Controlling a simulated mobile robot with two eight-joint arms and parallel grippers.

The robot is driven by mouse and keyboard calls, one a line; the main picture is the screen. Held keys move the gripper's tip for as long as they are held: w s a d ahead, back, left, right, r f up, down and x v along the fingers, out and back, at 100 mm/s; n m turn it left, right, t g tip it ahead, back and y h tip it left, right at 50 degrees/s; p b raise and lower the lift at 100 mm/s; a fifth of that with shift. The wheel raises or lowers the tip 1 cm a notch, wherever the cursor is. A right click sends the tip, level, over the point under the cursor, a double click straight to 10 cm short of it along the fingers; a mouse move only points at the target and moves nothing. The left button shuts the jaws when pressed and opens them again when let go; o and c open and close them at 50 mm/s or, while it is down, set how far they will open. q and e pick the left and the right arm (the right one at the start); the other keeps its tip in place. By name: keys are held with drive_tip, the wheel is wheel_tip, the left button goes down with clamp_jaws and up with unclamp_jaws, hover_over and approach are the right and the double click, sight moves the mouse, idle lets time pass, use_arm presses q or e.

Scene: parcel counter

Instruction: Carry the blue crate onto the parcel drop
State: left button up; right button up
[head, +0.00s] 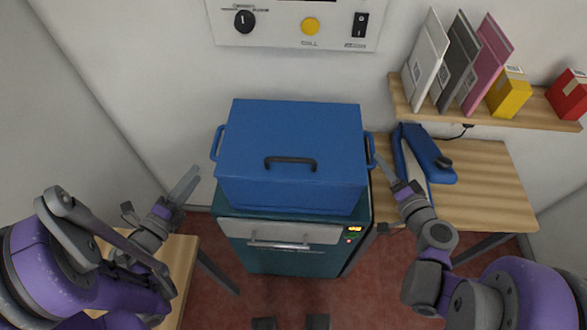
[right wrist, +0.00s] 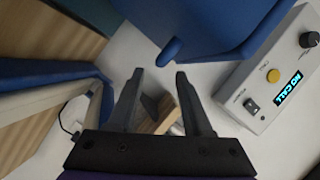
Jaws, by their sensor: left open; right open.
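The blue crate (head: 290,135) has a closed-looking blue top with a dark handle bar and a blue loop handle at each side. It sits upright on a teal cabinet (head: 290,262) with a front handle and a small lit display. My left gripper (head: 178,190) is open and empty, left of and below the crate's left handle (head: 216,143), apart from it. My right gripper (head: 388,172) is open beside the crate's right handle (head: 371,150). In the right wrist view, that handle's end (right wrist: 170,52) is just ahead of the right fingertips (right wrist: 160,75), not between them.
A wooden table (head: 480,175) at right holds a blue-and-white device (head: 425,155). A wall shelf (head: 480,118) above it carries binders and small boxes. A wall panel (head: 300,22) is behind the crate; its screen reads "NO CALL" in the right wrist view. Another wooden top (head: 180,260) is at left.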

drive_tip(key=v, duration=0.5)
drive_tip(key=shift+s+d, duration=0.1)
drive_tip(key=shift+s, duration=0.1)
idle(0.4)
